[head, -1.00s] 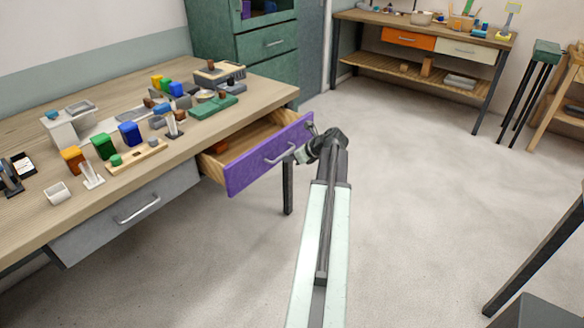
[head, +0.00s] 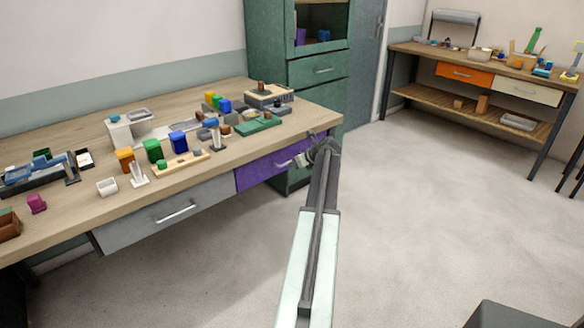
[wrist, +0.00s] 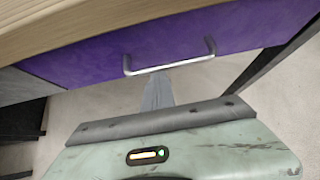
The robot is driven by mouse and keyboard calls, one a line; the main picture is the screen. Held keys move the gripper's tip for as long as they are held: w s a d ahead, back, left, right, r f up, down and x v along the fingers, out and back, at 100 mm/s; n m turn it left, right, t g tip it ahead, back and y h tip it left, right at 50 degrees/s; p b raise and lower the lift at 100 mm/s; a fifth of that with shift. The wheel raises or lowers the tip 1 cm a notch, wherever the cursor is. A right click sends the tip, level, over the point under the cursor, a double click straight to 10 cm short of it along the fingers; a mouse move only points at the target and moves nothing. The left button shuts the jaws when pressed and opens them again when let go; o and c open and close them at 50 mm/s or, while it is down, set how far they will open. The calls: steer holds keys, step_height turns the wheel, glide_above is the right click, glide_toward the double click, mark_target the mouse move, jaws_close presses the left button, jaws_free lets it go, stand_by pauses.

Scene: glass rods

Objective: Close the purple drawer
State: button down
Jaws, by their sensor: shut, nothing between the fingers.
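The purple drawer (head: 262,170) is in the front of the workbench, right of the grey drawer. Its front looks flush with the grey drawer front, and no drawer interior shows. In the wrist view the purple front (wrist: 90,57) lies just under the bench top and has a silver bar handle (wrist: 170,66). My gripper (head: 318,146) is at the right end of the drawer front. In the wrist view its shut fingers (wrist: 158,82) point at the front just below the handle; I cannot tell whether they touch it.
The bench top (head: 70,222) holds several small blocks, trays and holders. The grey drawer (head: 165,215) is beside the purple one. A green cabinet (head: 318,95) stands behind the bench. A second bench (head: 480,65) is at the back right. The floor (head: 420,210) to the right is clear.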

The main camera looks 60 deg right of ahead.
steer(key=shift+w+d+r, duration=0.15)
steer(key=shift+w+r, duration=0.05)
steer(key=shift+w, duration=0.25)
steer(key=s+a+r+p, duration=0.2)
steer(key=s+p, duration=0.1)
steer(key=s, duration=0.2)
steer(key=s+a+r+p, duration=0.2)
steer(key=s+r+p, duration=0.1)
steer(key=s, duration=0.3)
steer(key=shift+s+a+r, duration=0.2)
steer(key=shift+s, duration=0.1)
